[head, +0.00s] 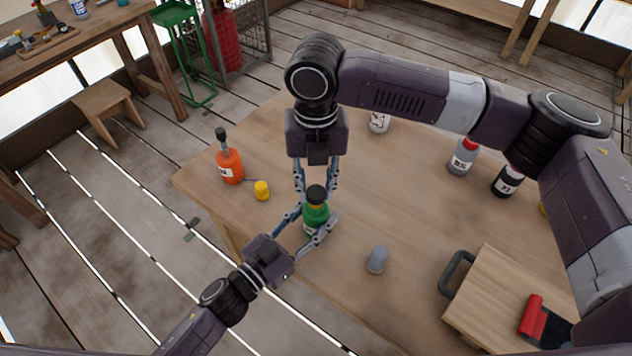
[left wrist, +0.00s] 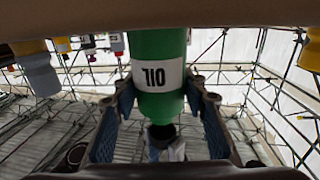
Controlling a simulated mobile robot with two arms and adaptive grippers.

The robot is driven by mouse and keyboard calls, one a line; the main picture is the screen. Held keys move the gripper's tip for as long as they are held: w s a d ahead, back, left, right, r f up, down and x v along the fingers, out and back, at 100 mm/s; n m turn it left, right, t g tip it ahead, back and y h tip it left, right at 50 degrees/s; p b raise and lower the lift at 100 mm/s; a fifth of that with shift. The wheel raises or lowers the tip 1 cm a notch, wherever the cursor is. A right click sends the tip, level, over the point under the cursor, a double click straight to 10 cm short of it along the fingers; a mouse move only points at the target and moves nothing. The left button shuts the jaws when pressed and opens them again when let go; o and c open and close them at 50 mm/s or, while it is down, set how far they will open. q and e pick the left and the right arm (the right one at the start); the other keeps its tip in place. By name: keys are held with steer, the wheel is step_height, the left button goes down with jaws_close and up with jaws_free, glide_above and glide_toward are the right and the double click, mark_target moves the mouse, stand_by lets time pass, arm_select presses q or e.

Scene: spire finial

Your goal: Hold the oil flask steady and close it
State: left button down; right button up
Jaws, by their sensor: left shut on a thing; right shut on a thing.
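The green oil flask (head: 314,218) stands upright near the table's front-left edge, with a dark cap (head: 316,193) at its top. My left gripper (head: 308,224) comes from the front left and is shut around the flask's body. In the left wrist view the flask (left wrist: 158,45) appears upside down between the fingers (left wrist: 160,100), with its OIL label showing. My right gripper (head: 316,186) points down from above and is shut on the cap. I cannot tell how far the cap is seated on the neck.
An orange bottle (head: 229,165) and a small yellow item (head: 262,190) stand to the left. A grey cup-like piece (head: 377,260) stands to the right. A grey bottle (head: 462,158), a dark bottle (head: 507,181) and a wooden board (head: 510,292) are farther right.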

mark_target(316, 217)
steer(key=shift+f, duration=0.35)
steer(key=shift+f, duration=0.9)
steer(key=shift+f, duration=0.55)
stand_by(0.4)
